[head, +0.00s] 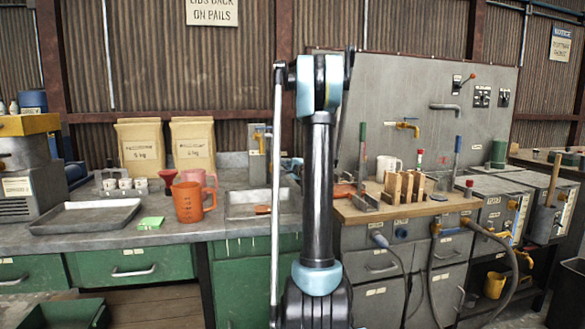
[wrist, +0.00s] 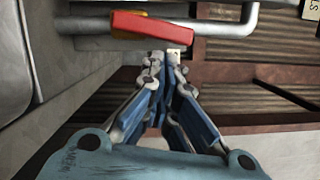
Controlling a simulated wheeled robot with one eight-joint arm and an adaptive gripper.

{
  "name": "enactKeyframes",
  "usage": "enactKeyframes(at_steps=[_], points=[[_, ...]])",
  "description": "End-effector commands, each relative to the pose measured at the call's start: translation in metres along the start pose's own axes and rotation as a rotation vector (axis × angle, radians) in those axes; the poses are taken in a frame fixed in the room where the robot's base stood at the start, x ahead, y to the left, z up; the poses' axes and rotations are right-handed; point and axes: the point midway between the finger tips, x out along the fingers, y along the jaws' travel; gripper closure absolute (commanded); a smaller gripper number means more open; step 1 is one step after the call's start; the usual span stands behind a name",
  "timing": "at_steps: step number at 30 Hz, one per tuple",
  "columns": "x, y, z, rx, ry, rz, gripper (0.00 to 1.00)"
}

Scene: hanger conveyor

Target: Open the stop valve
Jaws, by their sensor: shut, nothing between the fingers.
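The stop valve's red lever handle (wrist: 153,26) shows at the top of the wrist view. It lies roughly along a grey pipe (wrist: 215,18), with a bit of yellow valve body behind it. My gripper (wrist: 168,60) is shut and empty, its blue-and-grey fingers together and pointing at the lever. The fingertips appear just below the lever's right half; I cannot tell whether they touch it. In the head view my arm stands upright in the middle, and neither my gripper nor the red lever can be clearly made out there.
A grey bench on the left holds a flat tray (head: 85,216), an orange jug (head: 190,203) and paper sacks (head: 141,146). A wooden-topped bench (head: 392,208) on the right holds wooden blocks and tools. A grey panel (head: 420,75) stands behind it. Hoses hang in front.

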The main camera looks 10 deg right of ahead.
Motion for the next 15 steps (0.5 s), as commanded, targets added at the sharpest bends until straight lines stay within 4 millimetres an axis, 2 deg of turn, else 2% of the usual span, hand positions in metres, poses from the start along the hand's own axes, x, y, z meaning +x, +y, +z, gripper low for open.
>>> enactKeyframes(at_steps=[15], points=[[0.0015,-0.0006,0.0066,-0.010,0.001,0.002,1.00]])
